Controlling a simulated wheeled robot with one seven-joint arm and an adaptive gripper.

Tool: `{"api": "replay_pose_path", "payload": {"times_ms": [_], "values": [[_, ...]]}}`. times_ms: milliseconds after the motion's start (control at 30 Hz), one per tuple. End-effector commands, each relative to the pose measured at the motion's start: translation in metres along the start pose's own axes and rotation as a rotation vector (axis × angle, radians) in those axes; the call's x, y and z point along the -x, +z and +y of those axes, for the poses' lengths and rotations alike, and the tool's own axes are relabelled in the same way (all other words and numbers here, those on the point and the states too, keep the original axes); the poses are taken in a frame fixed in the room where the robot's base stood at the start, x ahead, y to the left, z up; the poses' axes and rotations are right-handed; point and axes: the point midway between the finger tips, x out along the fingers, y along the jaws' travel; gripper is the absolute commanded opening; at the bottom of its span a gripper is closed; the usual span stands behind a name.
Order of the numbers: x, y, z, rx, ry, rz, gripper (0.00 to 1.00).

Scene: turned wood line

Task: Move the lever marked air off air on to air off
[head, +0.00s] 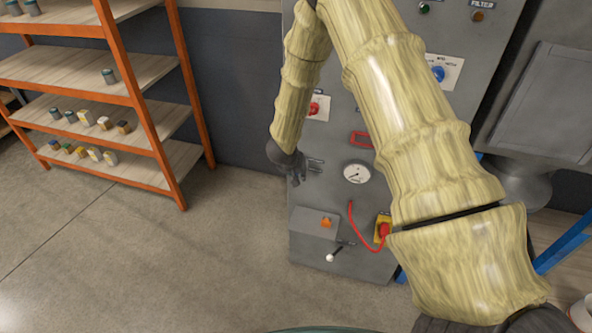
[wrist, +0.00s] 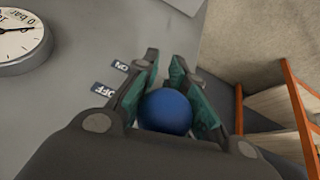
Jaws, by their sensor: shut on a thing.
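The lever's blue ball knob (wrist: 166,112) shows in the wrist view between the green-padded fingers of my gripper (wrist: 165,75). My gripper is shut on it. The lever's shaft and pivot are hidden. Beside it on the grey panel are an ON label (wrist: 120,66) and an OFF label (wrist: 103,89). I cannot tell exactly which label the lever lines up with. In the head view my gripper (head: 297,172) is at the left edge of the grey cabinet (head: 335,195), and the knob cannot be made out.
A round gauge (head: 357,173) sits right of my gripper. Below are an orange knob (head: 326,222), a white-ball lever (head: 331,257) and a red plug with a cord (head: 384,230). An orange-framed shelf (head: 140,105) stands left. The floor (head: 190,255) between is clear.

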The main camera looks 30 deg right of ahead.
Motion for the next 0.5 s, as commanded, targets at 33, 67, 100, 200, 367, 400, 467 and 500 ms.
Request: {"api": "replay_pose_path", "payload": {"times_ms": [33, 67, 100, 200, 367, 400, 467, 500], "values": [[0.0007, -0.0014, 0.0007, -0.001, 0.0, -0.001, 0.0], [0.0006, -0.0015, 0.0009, -0.002, 0.0, -0.002, 0.0], [0.0004, -0.0015, 0.0011, -0.002, -0.001, -0.003, 0.0], [0.0002, -0.0016, 0.0012, -0.002, -0.001, -0.003, 0.0], [0.0002, -0.0019, 0.0011, -0.002, -0.001, -0.003, 0.0], [0.0002, -0.002, 0.0011, -0.002, -0.001, -0.003, 0.0], [0.0003, -0.0021, 0.0011, -0.002, -0.001, -0.002, 0.0], [0.0003, -0.0021, 0.0011, -0.002, -0.001, -0.002, 0.18]]}}
